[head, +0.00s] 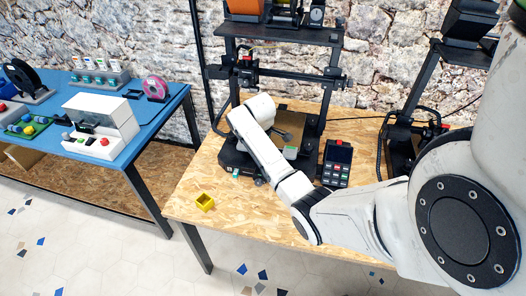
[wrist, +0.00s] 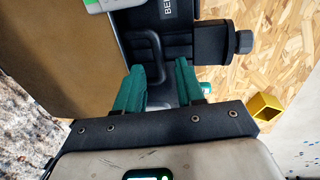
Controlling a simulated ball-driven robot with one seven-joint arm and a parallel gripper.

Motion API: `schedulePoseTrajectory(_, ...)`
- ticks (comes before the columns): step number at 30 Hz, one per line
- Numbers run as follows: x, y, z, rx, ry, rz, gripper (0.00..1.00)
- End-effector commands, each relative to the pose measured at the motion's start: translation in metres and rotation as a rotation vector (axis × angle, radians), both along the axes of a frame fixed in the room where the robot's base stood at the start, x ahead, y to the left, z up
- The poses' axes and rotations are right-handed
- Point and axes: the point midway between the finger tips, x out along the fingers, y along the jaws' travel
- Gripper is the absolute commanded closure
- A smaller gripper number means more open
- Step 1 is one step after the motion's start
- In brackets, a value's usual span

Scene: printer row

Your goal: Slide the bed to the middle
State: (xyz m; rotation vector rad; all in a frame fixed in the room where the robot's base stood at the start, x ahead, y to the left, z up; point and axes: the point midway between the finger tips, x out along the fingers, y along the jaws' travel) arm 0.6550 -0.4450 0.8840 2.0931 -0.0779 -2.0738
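The printer bed, a tan plate, shows beside my arm in the head view (head: 291,124) and fills the left of the wrist view (wrist: 60,75). A black loop handle (wrist: 152,48) stands at the bed's edge, near a label that starts with "BE". My gripper (wrist: 157,78) has two teal fingers held apart, with the handle's near end at the gap between them. I cannot tell whether a finger touches the handle. In the head view my arm hides most of the gripper and the handle.
A black knob (wrist: 240,42) sticks out beside the fingers. A small yellow box (head: 204,201) lies on the wooden table's left part. A black keypad unit (head: 337,163) stands right of the printer (head: 327,75). A blue table (head: 150,125) with several items is at left.

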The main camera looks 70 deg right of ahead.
Motion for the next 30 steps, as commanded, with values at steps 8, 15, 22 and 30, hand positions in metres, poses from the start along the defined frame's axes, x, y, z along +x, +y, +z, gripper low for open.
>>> schedulePoseTrajectory(8, 0.000, 0.009, 0.049, -0.003, -0.003, 0.002, 0.62)
schedulePoseTrajectory(15, -0.001, 0.015, 0.086, -0.001, 0.000, 0.000, 0.62)
schedulePoseTrajectory(22, -0.002, 0.018, 0.098, 0.000, 0.000, 0.000, 0.62)
schedulePoseTrajectory(30, -0.002, 0.018, 0.099, 0.000, 0.001, 0.000, 0.62)
